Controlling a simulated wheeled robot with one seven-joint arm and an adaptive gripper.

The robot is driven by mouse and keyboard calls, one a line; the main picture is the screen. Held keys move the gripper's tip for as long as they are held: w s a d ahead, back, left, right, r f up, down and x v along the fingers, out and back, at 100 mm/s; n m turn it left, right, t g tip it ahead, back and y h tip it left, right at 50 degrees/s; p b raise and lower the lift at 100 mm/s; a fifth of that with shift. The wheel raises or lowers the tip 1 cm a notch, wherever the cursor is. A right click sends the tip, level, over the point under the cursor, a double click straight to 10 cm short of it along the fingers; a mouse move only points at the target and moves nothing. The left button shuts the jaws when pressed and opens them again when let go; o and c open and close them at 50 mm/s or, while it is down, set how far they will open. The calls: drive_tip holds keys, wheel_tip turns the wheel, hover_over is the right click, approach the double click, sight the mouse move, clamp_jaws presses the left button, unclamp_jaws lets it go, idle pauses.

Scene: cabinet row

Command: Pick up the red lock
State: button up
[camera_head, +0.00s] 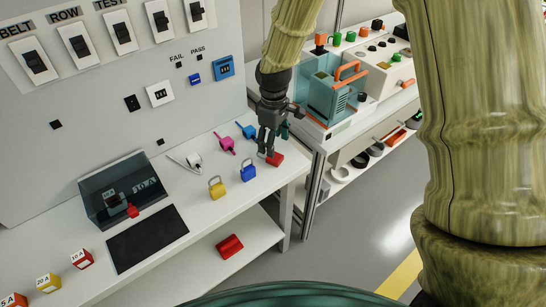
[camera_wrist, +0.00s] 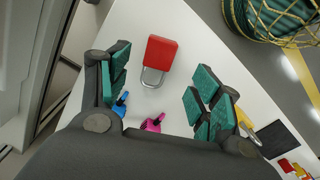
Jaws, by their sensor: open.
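The red lock (camera_head: 274,159) lies on the white bench top near its right end, next to the blue padlock (camera_head: 248,170). In the wrist view the red lock (camera_wrist: 161,55) shows its red body and its metal shackle, which points toward my palm. My gripper (camera_head: 268,150) is above the bench at the red lock and hides part of it in the head view. In the wrist view my gripper (camera_wrist: 160,85) is open, with the lock ahead between its two green-padded fingers and not touched by either.
A yellow padlock (camera_head: 217,187) stands left of the blue one. Pink (camera_head: 225,143) and blue (camera_head: 249,131) items lie behind. A smoky clear box (camera_head: 118,195) and a black mat (camera_head: 147,238) are further left. A red object (camera_head: 229,246) sits on the lower shelf.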

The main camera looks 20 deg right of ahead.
drive_tip(key=shift+f+p, duration=0.35)
drive_tip(key=shift+f, duration=2.8)
drive_tip(key=c, duration=1.2)
drive_tip(key=shift+r, duration=0.15)
drive_tip(key=shift+w+r, duration=0.1)
drive_tip(key=shift+r, duration=1.5)
drive_tip(key=s, duration=0.5)
drive_tip(key=s+r+b, duration=0.1)
drive_tip(key=s, duration=0.4)
drive_tip(key=s+b, duration=0.1)
drive_tip(key=s, duration=0.5)
drive_tip(key=shift+d+r, duration=0.3)
drive_tip(key=shift+d, duration=0.05)
